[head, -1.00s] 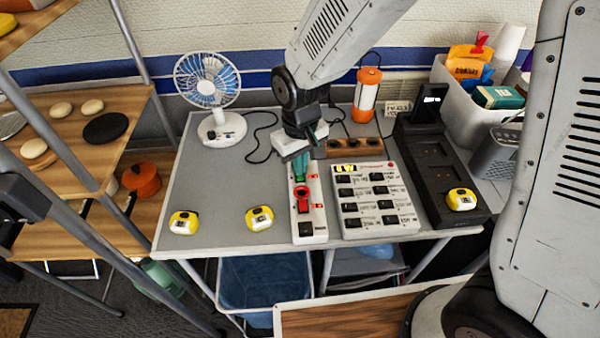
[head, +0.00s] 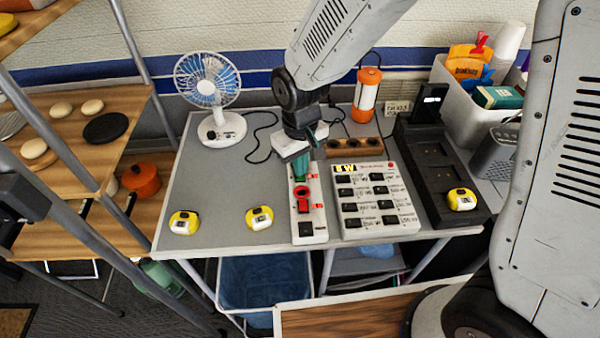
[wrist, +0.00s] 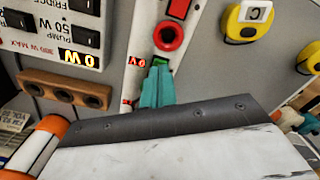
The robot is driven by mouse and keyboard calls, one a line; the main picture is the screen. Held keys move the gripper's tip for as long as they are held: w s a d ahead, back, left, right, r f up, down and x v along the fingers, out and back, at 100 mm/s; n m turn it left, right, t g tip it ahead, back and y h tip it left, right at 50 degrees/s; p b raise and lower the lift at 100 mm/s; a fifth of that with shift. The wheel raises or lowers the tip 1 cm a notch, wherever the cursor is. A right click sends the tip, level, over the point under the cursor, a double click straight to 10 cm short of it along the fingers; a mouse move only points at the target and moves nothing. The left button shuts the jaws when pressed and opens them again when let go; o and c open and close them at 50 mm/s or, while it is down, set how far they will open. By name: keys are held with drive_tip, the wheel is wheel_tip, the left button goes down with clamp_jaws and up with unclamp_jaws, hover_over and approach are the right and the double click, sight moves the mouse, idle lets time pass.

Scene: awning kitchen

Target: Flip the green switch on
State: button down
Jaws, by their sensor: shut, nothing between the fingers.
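The green switch (wrist: 160,62) sits at the far end of a white power strip, just beyond a round red button; only a small part of it shows in the wrist view. In the head view the power strip (head: 318,213) lies on the grey table, with the green switch (head: 300,180) at the fingertips. My gripper (head: 299,176) is shut and empty, pointing down at the strip. Its teal fingertips (wrist: 158,72) are at the green switch and partly hide it. I cannot tell whether they touch or which way the switch is tilted.
A panel of several black switches (head: 375,201) stands right of the strip, with a wooden socket block (head: 355,148) behind it. A fan (head: 212,90) stands back left. Yellow-and-white items (head: 260,218) lie to the left. The table's middle left is clear.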

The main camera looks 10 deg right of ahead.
drive_tip(key=shift+f, duration=0.75)
idle(0.3)
drive_tip(key=shift+r, duration=3.5)
drive_tip(key=s+d+r+m, duration=0.2)
drive_tip(key=s+d+r, duration=0.5)
drive_tip(key=s+d, duration=0.2)
drive_tip(key=s+d+r+m+t, duration=0.1)
drive_tip(key=s+d+r+m, duration=0.2)
drive_tip(key=s+d+r, duration=0.5)
drive_tip(key=s+d, duration=0.2)
drive_tip(key=d, duration=0.1)
drive_tip(key=shift+s+d+r+m, duration=0.25)
drive_tip(key=shift+d+m, duration=0.05)
drive_tip(key=shift+d, duration=0.1)
